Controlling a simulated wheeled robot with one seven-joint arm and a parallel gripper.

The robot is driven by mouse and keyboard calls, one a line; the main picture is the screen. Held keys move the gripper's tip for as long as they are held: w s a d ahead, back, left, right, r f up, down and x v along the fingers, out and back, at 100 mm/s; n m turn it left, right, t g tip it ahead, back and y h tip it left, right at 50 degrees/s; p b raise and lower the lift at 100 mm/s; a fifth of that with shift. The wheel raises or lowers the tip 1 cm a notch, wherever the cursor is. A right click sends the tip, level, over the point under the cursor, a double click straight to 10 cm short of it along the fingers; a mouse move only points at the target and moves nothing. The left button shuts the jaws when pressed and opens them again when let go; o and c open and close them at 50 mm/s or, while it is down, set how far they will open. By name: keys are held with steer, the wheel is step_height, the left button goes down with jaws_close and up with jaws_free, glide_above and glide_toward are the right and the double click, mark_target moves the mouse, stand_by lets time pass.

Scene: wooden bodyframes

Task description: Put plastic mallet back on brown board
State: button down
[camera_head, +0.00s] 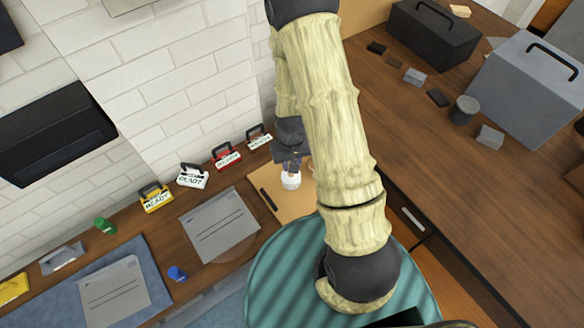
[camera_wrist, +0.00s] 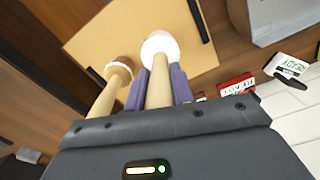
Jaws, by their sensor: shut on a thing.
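My gripper (camera_head: 290,160) is shut on the plastic mallet, which has a white head (camera_head: 291,181) and a pale handle. In the wrist view the purple fingers of my gripper (camera_wrist: 160,88) sit on both sides of the mallet's handle, and its white head (camera_wrist: 160,43) points away from me. The tan-brown board (camera_head: 267,205) lies below the head; it fills the upper middle of the wrist view (camera_wrist: 100,38). I cannot tell whether the head touches the board. My arm hides the board's right part in the head view.
A second mallet with a wooden head (camera_wrist: 121,66) lies close left of the held one in the wrist view. A dark bar (camera_head: 268,199) lies on the board. A red labelled holder (camera_head: 227,157) and a white one (camera_head: 193,176) stand along the wall. A grey sheet (camera_head: 220,223) lies left.

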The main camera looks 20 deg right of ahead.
steer(key=shift+f+p, duration=0.45)
steer(key=shift+f, duration=1.45)
steer(key=c, duration=1.2)
jaws_free()
step_height(320, 180, up, 11)
steer(key=b, duration=0.3)
steer(key=shift+r, duration=0.65)
